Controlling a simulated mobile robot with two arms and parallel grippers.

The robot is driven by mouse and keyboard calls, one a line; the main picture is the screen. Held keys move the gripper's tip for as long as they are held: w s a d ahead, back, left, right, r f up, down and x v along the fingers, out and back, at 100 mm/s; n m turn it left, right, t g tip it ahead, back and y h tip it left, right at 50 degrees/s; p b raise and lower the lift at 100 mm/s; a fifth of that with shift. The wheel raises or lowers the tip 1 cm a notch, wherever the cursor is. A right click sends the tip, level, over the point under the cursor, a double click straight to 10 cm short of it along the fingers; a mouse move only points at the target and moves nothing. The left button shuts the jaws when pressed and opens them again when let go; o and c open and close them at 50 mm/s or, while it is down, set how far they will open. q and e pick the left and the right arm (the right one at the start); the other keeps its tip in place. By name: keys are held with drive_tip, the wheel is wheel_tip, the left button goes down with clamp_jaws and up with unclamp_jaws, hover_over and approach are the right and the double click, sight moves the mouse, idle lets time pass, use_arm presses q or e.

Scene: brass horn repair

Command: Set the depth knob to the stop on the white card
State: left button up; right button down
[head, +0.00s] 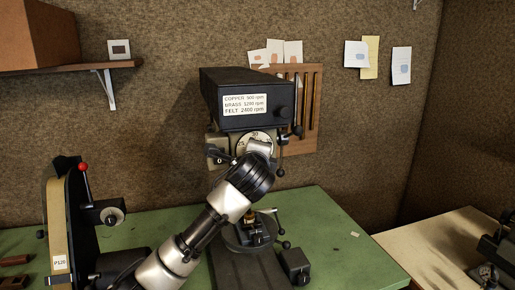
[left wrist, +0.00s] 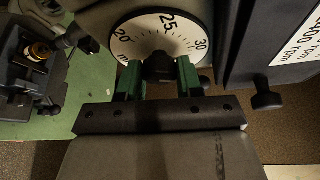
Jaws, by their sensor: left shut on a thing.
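The depth knob (left wrist: 159,68) is dark and sits at the middle of a white dial (left wrist: 130,42) marked 20, 25 and 30 in the left wrist view. My left gripper (left wrist: 160,75) has a green finger on each side of the knob and is shut on it. The 25 stands nearly above the knob there. In the head view the dial (head: 245,145) shows on the drill press (head: 240,90), partly covered by my left wrist, which hides the knob. White cards hang on the wall, one at the right (head: 401,66); their writing is too small to read. My right gripper is not in view.
A printed speed label (head: 245,104) is on the press head. A belt sander (head: 60,220) with a red-tipped lever stands left on the green bench (head: 345,235). A lever with a black ball (head: 280,172) hangs right of the dial. The bench right of the press is mostly clear.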

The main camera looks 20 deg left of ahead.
use_arm(q)
drive_tip(key=shift+f+m+g, duration=0.15)
drive_tip(key=shift+m+g, duration=0.55)
drive_tip(key=shift+m, duration=0.5)
drive_tip(key=o, duration=0.9)
drive_tip(key=shift+d, duration=0.1)
drive_tip(key=b+v, duration=0.5)
drive_tip(key=v, duration=0.5)
drive_tip(key=shift+s+d, duration=0.2)
drive_tip(key=shift+s, duration=0.15)
